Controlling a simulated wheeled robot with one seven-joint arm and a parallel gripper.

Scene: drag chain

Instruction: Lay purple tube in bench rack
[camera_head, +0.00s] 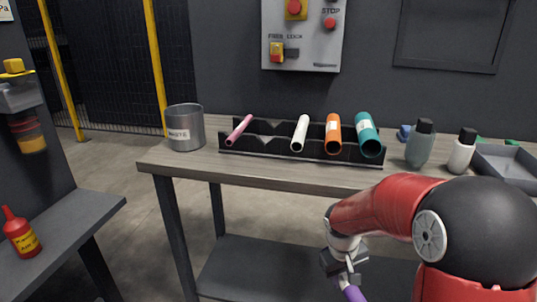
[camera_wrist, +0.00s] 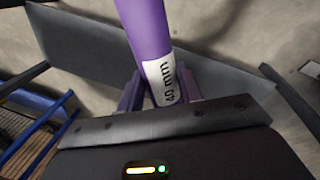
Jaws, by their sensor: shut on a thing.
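The purple tube (camera_wrist: 145,30) has a white label reading "40 mm" and is between the fingers of my gripper (camera_wrist: 150,92) in the wrist view. In the head view, my gripper (camera_head: 343,268) is low in front of the bench, below the tabletop, shut on the tube (camera_head: 353,292), whose lower part is cut off by the picture edge. The bench rack (camera_head: 270,151) is black with V-shaped notches and stands on the bench. It holds a pink tube (camera_head: 239,129), a white tube (camera_head: 300,133), an orange tube (camera_head: 333,134) and a teal tube (camera_head: 367,134). A notch between pink and white is empty.
A metal waste bin (camera_head: 185,127) stands left of the rack on the bench (camera_head: 205,165). A grey bottle (camera_head: 420,147), a white bottle (camera_head: 461,153) and a grey tray (camera_head: 510,166) are to the right. A lower shelf (camera_head: 250,265) lies under the tabletop.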

